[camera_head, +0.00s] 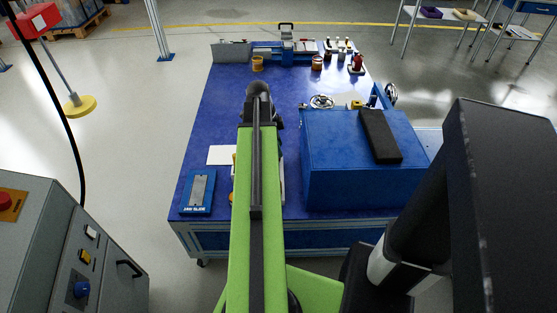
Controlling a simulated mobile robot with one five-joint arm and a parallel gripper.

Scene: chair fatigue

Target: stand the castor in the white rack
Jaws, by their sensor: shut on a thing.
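My gripper (263,107) is above the blue table (228,105), at the far end of my green arm. It is shut on a dark, rounded thing (259,87), which looks like the castor; its details are too small and dark to tell. I cannot make out the white rack clearly. A thin pale edge (283,183) shows just right of my arm and may be part of it. My arm hides the middle of the table there.
A large blue box (335,175) with a black bar (380,137) on top stands at the right. A blue-framed plate (198,190) and white sheet (220,155) lie at the left. A fixture (285,50) and several small containers line the back. The left-middle tabletop is clear.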

